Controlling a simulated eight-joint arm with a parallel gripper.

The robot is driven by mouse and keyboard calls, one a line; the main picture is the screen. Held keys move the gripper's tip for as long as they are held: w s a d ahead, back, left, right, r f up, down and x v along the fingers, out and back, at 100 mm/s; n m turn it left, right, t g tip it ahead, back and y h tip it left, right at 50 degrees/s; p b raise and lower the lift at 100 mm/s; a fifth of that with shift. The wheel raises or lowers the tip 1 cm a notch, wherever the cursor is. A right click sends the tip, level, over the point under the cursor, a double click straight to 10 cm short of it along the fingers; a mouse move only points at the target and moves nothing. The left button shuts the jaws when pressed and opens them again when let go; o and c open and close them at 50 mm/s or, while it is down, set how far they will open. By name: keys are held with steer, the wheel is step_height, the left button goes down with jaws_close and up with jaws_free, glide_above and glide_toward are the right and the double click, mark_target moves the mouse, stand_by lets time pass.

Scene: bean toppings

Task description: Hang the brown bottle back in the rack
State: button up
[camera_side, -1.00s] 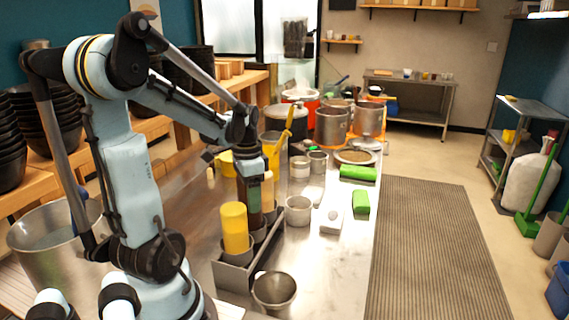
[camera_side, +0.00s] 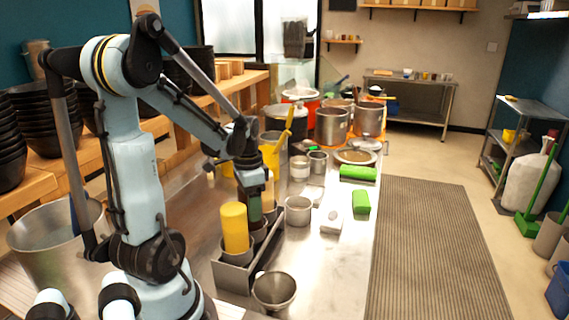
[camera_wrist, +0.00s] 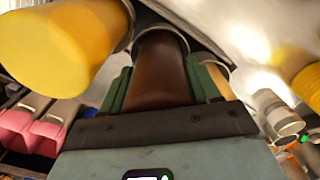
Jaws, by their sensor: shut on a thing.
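The brown bottle (camera_wrist: 162,72) is between the green fingers of my gripper (camera_wrist: 158,88) in the wrist view. My gripper is shut on it. In the side view my gripper (camera_side: 255,198) is upright over the rack (camera_side: 233,276), beside the yellow bottle (camera_side: 235,228). Most of the brown bottle is hidden there by my gripper. In the wrist view, a grey ring surrounds the far end of the brown bottle, which appears to be in a rack holder. How deep it sits cannot be told. The yellow bottle (camera_wrist: 60,45) stands close on the left.
A metal funnel-shaped cup (camera_side: 274,290) stands in front of the rack, and a metal pot (camera_side: 298,210) to its right. Green blocks (camera_side: 361,202) and a white block (camera_side: 331,223) lie further right. A yellow container (camera_side: 270,155) stands behind.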

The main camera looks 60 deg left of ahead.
steer(key=shift+f, duration=0.3)
steer(key=o, duration=0.9)
steer(key=shift+r, duration=0.1)
steer(key=shift+r, duration=3.7)
